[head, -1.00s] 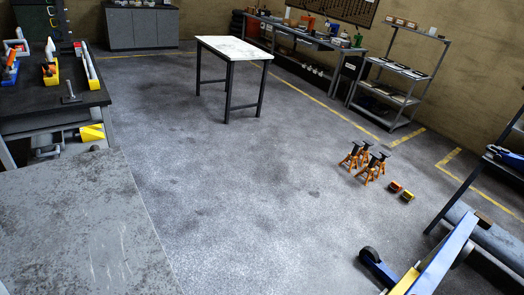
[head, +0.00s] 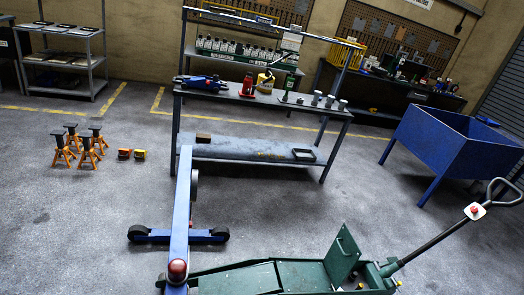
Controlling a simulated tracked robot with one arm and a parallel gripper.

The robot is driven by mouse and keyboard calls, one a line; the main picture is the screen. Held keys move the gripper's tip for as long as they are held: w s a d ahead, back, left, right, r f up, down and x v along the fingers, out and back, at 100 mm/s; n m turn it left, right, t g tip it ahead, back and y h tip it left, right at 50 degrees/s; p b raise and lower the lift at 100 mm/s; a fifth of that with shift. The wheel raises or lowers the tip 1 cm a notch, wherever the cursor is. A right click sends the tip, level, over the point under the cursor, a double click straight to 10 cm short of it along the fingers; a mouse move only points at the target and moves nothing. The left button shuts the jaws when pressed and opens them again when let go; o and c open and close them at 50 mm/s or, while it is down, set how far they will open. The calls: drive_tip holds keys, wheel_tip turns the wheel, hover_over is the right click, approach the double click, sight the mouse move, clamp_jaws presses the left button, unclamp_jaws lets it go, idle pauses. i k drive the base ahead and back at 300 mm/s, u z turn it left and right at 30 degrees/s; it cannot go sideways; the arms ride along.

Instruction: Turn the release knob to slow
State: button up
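A green trolley jack (head: 255,278) lies along the bottom of the head view, partly cut off by the lower edge. Its long handle rises to the right and ends in a dark loop grip. A small red knob (head: 474,209) sits on a white plate just below the grip. The plate's markings are too small to read, so the knob's setting cannot be told. A green flap (head: 342,257) stands up on the jack's body. My gripper is not in view.
A blue wheeled frame (head: 182,215) with a dark red round tip stands at the jack's left. A blue bin (head: 450,150) on legs stands behind the handle. A workbench (head: 262,98) stands at the back.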

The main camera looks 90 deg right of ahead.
sight(474, 209)
drive_tip(key=z, duration=0.75)
drive_tip(key=i, duration=0.1)
drive_tip(key=z, duration=2.45)
drive_tip(key=k, duration=0.9)
drive_tip(key=z, duration=0.15)
drive_tip(key=i, duration=0.9)
drive_tip(key=u, duration=0.05)
